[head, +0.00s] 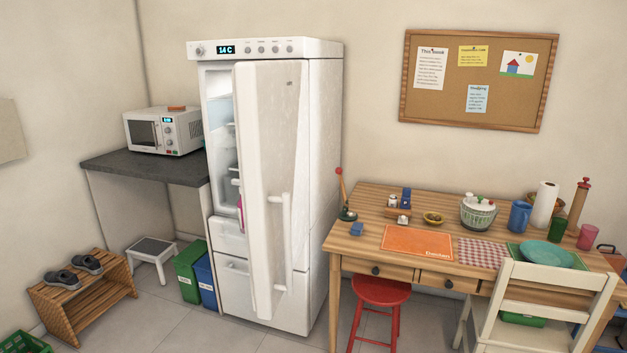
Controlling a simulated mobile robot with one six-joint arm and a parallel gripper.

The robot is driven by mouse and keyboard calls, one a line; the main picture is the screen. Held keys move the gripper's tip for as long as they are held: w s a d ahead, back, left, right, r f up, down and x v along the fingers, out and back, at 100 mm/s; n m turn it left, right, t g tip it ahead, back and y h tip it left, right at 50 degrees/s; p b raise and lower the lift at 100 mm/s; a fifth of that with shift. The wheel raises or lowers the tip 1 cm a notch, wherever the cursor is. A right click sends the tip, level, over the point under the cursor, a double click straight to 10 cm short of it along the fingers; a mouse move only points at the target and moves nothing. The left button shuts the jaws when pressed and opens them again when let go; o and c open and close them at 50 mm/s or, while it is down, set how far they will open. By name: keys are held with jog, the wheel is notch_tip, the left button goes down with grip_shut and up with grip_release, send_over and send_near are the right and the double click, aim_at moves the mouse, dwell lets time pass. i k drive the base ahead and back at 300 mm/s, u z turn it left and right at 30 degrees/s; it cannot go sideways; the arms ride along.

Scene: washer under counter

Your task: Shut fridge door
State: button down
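The white fridge (324,190) stands against the back wall between a dark counter and a wooden table. Its tall door (265,160) is partly open, hinged on the right, with its free left edge swung out toward me. Through the gap at the left I see the lit interior (219,115) with shelves and drawers. A white vertical handle (287,240) is on the outer face of the door. A pink item (240,205) shows at the door's inner edge. My gripper is not in view.
A wooden table (372,195) with dishes stands close right of the fridge, a red stool (381,292) before it. Green (189,272) and blue bins (206,280) stand left of the fridge, near a step stool (151,248) and shoe rack (80,297). Tiled floor before the fridge is clear.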

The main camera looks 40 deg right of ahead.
aim_at(270, 98)
jog(key=z, duration=0.95)
jog(key=i, duration=0.95)
jog(key=k, duration=0.95)
jog(key=u, duration=0.2)
jog(key=i, duration=0.2)
jog(key=z, duration=0.05)
